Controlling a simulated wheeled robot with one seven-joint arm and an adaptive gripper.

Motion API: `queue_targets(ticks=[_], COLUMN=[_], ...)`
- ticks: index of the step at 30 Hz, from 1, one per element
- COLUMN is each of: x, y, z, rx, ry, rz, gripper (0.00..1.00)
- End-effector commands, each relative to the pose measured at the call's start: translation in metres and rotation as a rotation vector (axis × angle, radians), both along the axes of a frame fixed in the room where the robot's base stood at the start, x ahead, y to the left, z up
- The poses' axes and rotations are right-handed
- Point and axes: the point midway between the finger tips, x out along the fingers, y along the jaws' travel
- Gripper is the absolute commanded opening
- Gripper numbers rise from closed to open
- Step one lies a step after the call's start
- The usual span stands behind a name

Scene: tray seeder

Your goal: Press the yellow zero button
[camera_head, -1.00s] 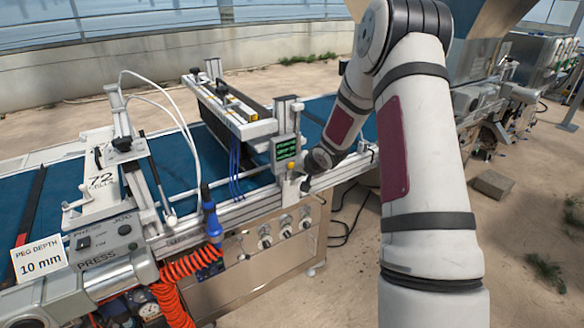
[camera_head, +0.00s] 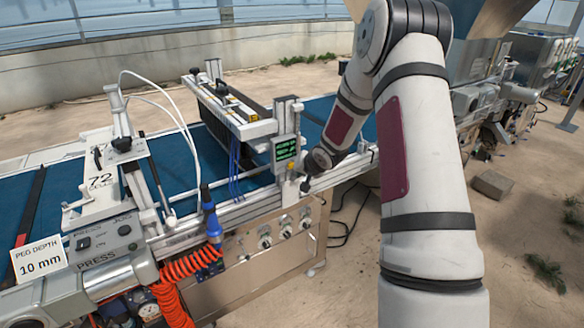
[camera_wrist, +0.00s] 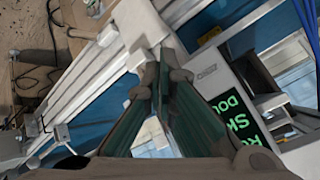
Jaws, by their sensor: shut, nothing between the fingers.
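A small yellow spot (camera_head: 291,166), likely the yellow zero button, shows just under the green-lit display (camera_head: 286,149) on the upright post of the seeder. My gripper (camera_head: 305,187) is beside the post, a little below and right of that spot; a gap seems to remain, but I cannot tell its depth. In the wrist view my gripper (camera_wrist: 160,76) has its dark green fingers brought together at the tips, with nothing between them. The display (camera_wrist: 238,118) is right of the fingers there. I cannot make out the yellow button in the wrist view.
The blue conveyor belt (camera_head: 180,160) and its metal side rail (camera_head: 240,205) run beneath the post. A steel cabinet with knobs (camera_head: 265,242) is below. An orange coiled hose (camera_head: 170,280) hangs at left. The floor to the right is mostly clear, with one block (camera_head: 493,185).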

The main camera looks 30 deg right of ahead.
Motion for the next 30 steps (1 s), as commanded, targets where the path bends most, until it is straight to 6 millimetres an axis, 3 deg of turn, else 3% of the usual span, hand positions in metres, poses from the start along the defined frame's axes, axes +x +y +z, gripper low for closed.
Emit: queue_targets(ticks=[30], x=[0.0087], y=[0.0004], z=[0.0002], rx=[0.000], ry=[0.000], rz=[0.000], gripper=[0.00])
